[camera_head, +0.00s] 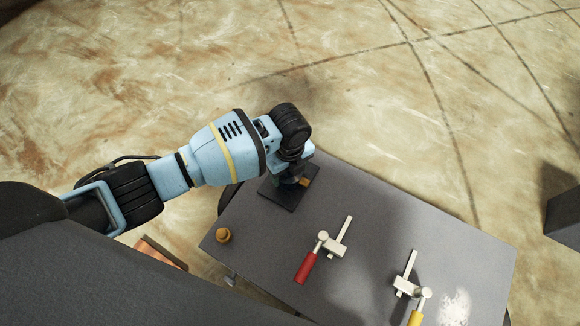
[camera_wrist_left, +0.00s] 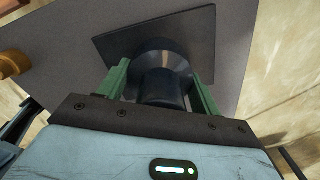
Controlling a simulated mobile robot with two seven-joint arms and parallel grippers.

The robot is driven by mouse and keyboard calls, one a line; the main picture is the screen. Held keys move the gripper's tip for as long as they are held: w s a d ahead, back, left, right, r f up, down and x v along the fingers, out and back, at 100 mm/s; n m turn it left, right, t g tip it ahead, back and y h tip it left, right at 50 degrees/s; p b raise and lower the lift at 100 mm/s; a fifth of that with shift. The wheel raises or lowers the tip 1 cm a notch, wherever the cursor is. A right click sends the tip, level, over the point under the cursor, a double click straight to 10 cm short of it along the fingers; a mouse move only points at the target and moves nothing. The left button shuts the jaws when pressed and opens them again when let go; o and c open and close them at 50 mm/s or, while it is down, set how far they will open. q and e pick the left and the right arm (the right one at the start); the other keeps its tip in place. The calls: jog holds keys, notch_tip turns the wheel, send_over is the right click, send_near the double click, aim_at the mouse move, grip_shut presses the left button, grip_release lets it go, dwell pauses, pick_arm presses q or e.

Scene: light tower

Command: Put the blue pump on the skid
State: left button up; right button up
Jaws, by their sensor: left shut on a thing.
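In the left wrist view, a dark blue, rounded cylinder that looks like the blue pump (camera_wrist_left: 165,88) sits between the two green fingers of my left gripper (camera_wrist_left: 162,72). The gripper is shut on it. A flat, dark square plate, likely the skid (camera_wrist_left: 195,25), lies just beyond the pump on the grey table. In the head view, my left gripper (camera_head: 291,180) is over this plate (camera_head: 279,197) at the table's upper left corner, and hides most of the pump. I cannot tell whether the pump touches the plate. My right gripper is not in view.
On the grey table (camera_head: 380,220) are a small orange knob (camera_head: 223,235), a red-handled tool (camera_head: 307,265) and a yellow-handled tool (camera_head: 416,317). A white patch (camera_head: 455,306) marks the lower right. A dark box (camera_head: 564,220) stands at the right edge. The table's upper right is clear.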

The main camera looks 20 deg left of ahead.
pick_arm(q)
jog(key=shift+w+r, duration=0.1)
jog(key=shift+r, duration=0.1)
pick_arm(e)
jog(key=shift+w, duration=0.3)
pick_arm(q)
jog(key=shift+f, duration=0.1)
jog(key=o, duration=1.4)
jog(key=shift+f, duration=0.2)
jog(key=o, duration=0.5)
jog(key=shift+c, duration=0.2)
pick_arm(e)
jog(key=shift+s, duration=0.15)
